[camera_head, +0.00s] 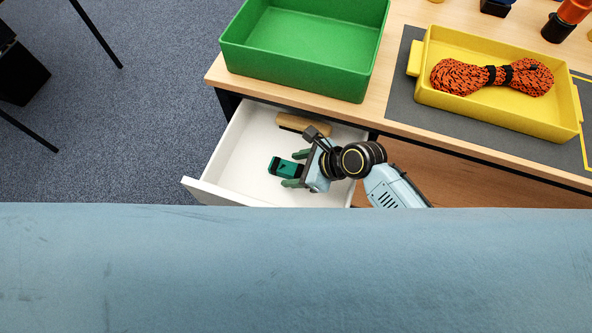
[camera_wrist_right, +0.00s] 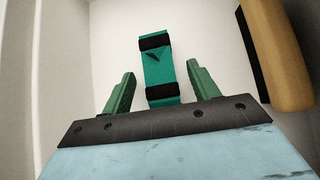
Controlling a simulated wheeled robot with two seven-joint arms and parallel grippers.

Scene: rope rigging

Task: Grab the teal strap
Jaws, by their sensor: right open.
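The teal strap (camera_head: 284,167) is a folded teal bundle with black bands, lying in the open white drawer (camera_head: 232,154). My right gripper (camera_head: 292,168) reaches into the drawer from the right, its green fingers open toward the strap. In the right wrist view the strap (camera_wrist_right: 159,70) stands ahead of the open right gripper (camera_wrist_right: 160,85), its near end between the two fingers. The fingers look apart from it on both sides. My left gripper is not in view.
A wooden-backed object (camera_head: 303,124) lies in the drawer by its back wall, right of the strap in the wrist view (camera_wrist_right: 275,52). On the table above are a green bin (camera_head: 300,57) and a yellow tray (camera_head: 480,107) holding an orange rope bundle (camera_head: 492,76).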

